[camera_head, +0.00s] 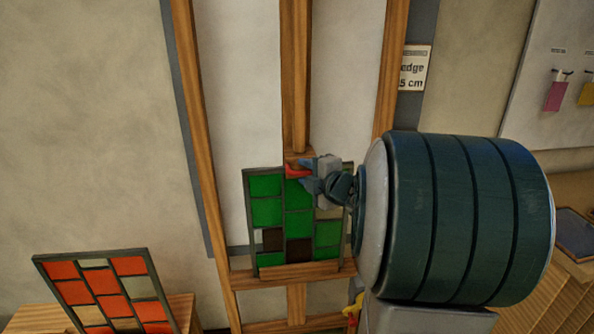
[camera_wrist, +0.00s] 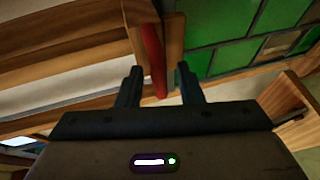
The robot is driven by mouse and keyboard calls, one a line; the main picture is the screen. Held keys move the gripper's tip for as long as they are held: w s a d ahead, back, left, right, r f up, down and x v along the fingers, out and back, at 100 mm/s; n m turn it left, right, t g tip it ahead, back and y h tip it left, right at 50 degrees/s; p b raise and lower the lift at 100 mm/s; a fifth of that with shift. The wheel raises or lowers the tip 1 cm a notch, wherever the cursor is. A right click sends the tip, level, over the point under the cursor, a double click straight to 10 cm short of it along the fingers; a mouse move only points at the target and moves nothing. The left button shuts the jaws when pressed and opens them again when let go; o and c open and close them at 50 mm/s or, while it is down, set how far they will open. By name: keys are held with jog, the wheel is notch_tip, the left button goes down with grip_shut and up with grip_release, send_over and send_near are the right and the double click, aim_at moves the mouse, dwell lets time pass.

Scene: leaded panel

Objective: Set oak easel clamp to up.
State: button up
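The oak easel (camera_head: 189,85) stands in front of the wall and holds a green leaded panel (camera_head: 268,212) on its ledge. The easel's clamp is a wooden block with a red part (camera_head: 296,170) on the central mast, at the panel's top edge. My gripper (camera_head: 308,180) is at the clamp, partly hiding the panel's upper right. In the wrist view my gripper's two dark fingers (camera_wrist: 161,75) are apart, one on each side of the red part (camera_wrist: 153,48). Whether a finger touches it, I cannot tell. The green panel fills the upper right there.
A red and cream leaded panel (camera_head: 73,279) leans at the lower left by a wooden surface. A sign (camera_head: 415,68) hangs at the right behind the easel. A pegboard-like white board (camera_head: 570,75) with pink and yellow tags is at the far right. My arm covers the right middle.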

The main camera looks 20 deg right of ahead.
jog(key=shift+w, duration=0.4)
jog(key=shift+c, duration=0.3)
